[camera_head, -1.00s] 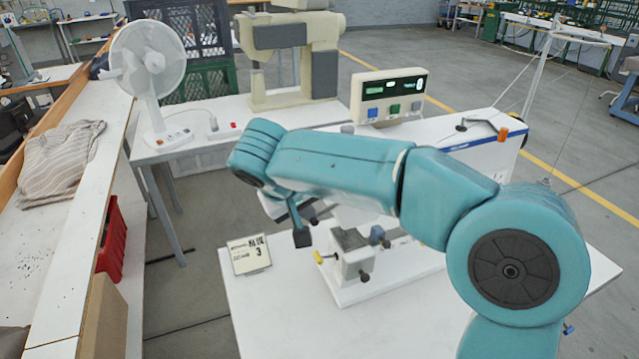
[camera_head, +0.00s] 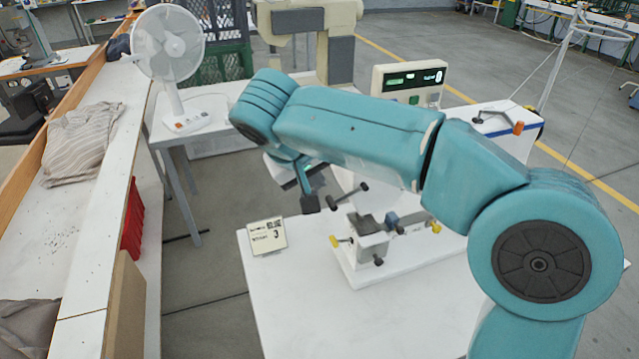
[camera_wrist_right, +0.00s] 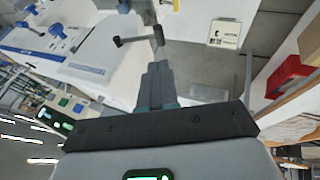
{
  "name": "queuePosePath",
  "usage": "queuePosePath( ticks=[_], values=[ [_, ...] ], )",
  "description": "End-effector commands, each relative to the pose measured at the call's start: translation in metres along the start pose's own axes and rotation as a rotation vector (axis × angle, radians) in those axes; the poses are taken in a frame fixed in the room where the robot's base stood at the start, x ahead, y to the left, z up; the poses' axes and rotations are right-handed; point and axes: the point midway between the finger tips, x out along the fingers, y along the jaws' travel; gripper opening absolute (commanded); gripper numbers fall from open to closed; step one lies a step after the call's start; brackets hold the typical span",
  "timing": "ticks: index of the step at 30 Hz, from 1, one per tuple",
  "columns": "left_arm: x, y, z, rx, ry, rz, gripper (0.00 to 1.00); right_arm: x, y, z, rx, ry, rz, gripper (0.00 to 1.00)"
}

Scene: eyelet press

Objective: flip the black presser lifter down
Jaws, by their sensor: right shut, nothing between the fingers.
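The black presser lifter (camera_head: 347,194) is a short dark lever with thicker ends, on the white machine's near side. It slants down to the left in the head view. It also shows in the right wrist view (camera_wrist_right: 138,39), just beyond the fingertips. My right gripper (camera_head: 310,203) is shut and empty, just left of the lifter's lower left end. Its fingers show in the right wrist view (camera_wrist_right: 158,72); I cannot tell whether they touch the lifter. My arm hides part of the machine. My left gripper is not in view.
The white machine's clamp block (camera_head: 370,240) with dark and yellow knobs stands below the lifter. A small sign (camera_head: 267,237) stands at the white table's left edge. A control box (camera_head: 408,83) is behind my arm. The front of the table (camera_head: 340,320) is clear.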

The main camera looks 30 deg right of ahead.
Motion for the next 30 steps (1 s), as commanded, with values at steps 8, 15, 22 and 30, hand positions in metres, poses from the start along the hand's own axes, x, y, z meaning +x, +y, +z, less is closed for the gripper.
queuePosePath(
  ticks=[8,15,22,30],
  values=[
    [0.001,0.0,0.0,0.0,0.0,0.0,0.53,-0.049,-0.003,-0.001,0.0,0.003,-0.001,0.0],
    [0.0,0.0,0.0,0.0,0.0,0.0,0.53,-0.064,-0.004,0.0,0.0,0.001,0.0,0.0],
    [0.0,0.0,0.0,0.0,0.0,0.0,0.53,-0.065,-0.004,0.0,0.0,0.0,0.0,0.0],
    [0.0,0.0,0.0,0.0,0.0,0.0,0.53,-0.065,-0.005,0.0,0.0,0.0,0.0,0.0]
  ],
)
